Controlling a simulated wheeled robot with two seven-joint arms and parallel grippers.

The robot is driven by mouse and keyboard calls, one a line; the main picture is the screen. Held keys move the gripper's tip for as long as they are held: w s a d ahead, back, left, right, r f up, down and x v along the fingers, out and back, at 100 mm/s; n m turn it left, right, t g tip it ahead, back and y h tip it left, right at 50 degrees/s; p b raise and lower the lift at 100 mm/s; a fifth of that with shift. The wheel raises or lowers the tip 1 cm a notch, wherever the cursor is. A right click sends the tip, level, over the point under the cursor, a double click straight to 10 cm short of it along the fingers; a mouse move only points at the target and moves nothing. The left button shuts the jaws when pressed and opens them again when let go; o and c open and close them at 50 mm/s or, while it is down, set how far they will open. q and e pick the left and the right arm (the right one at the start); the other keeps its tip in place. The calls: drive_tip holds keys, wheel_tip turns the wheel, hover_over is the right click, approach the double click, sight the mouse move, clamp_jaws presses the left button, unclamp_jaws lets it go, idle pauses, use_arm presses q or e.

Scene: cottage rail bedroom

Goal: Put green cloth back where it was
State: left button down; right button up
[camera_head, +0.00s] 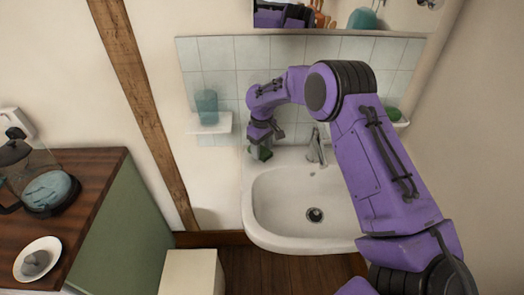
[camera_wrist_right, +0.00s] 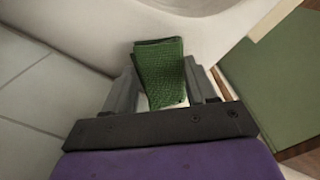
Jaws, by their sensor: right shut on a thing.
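The green cloth (camera_wrist_right: 160,72) is a small folded textured piece, held between the two fingers of my right gripper (camera_wrist_right: 163,85) in the right wrist view. In the head view my right arm reaches over the sink, and the right gripper (camera_head: 262,140) points down at the sink's back left corner. The cloth (camera_head: 261,154) shows there as a dark green patch just under the fingers. I cannot tell whether it touches the sink rim. My left gripper is not in view.
The white sink (camera_head: 268,226) has a faucet (camera_head: 316,150) just right of the gripper. A small left shelf (camera_head: 222,126) holds a teal cup (camera_head: 207,107). A green item (camera_head: 392,114) sits on the right shelf. A wooden counter (camera_head: 95,172) with a coffee maker stands at left.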

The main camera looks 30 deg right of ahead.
sight(262, 149)
wheel_tip(262, 149, down, 2)
drive_tip(key=shift+f+p, duration=0.15)
drive_tip(key=shift+p, duration=0.15)
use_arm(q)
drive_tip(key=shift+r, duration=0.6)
use_arm(e)
drive_tip(key=shift+a+f, duration=0.1)
drive_tip(key=shift+f, duration=0.1)
drive_tip(key=o, duration=0.9)
drive_tip(key=shift+o, duration=0.2)
drive_tip(key=shift+r, duration=0.2)
use_arm(q)
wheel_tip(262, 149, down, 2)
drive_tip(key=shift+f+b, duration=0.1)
drive_tip(key=shift+b, duration=1.1)
use_arm(e)
wheel_tip(262, 149, up, 12)
